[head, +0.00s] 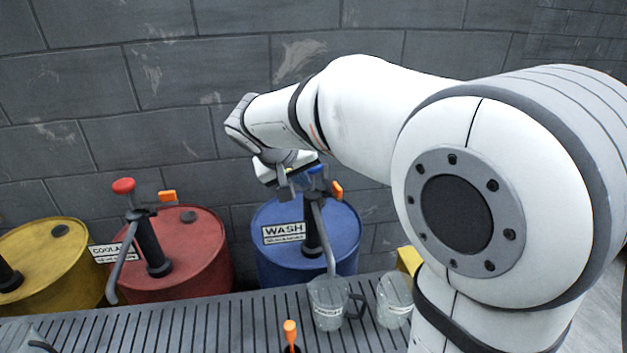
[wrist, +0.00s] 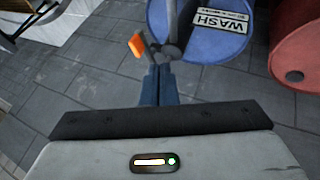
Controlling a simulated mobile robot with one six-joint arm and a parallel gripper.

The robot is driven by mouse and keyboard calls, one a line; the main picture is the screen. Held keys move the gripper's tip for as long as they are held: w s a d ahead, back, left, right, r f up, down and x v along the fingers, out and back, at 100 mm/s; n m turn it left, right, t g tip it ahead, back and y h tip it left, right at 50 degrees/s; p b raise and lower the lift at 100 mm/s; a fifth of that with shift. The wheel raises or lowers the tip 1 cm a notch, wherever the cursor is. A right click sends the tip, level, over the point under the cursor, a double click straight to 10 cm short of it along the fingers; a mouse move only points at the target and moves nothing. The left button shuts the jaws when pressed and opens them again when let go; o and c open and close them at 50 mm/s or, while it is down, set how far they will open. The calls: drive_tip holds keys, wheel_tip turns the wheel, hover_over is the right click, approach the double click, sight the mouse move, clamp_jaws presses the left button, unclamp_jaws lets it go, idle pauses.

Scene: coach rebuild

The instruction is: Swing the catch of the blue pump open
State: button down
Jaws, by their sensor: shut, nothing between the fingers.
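The blue pump (head: 312,235) stands on a blue drum (head: 292,262) labelled WASH. Its blue top (head: 316,172) shows beside my gripper, and a grey spout runs down to the front. The orange catch (head: 336,188) sticks up at the right of the pump's upper part. In the wrist view the catch (wrist: 137,45) lies just left of the pump's dark collar (wrist: 171,51). My gripper (head: 287,193) is shut and empty, left of the pump's top. Its fingers (wrist: 157,72) point towards the collar in the wrist view. I cannot tell whether they touch the pump.
A red drum (head: 200,250) with a red-topped pump and a yellow drum (head: 60,255) stand to the left. A slatted bench (head: 215,325) runs in front, bearing a WASH jug (head: 325,300) below the spout and another clear vessel (head: 394,300). A grey block wall stands behind.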

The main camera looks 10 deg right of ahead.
drive_tip(key=w, duration=0.1)
drive_tip(key=p, duration=0.1)
approach(333, 194)
wheel_tip(333, 194, down, 4)
drive_tip(key=w, duration=0.2)
drive_tip(key=shift+d+f, duration=0.1)
drive_tip(key=shift+d, duration=0.75)
drive_tip(key=shift+a, duration=0.1)
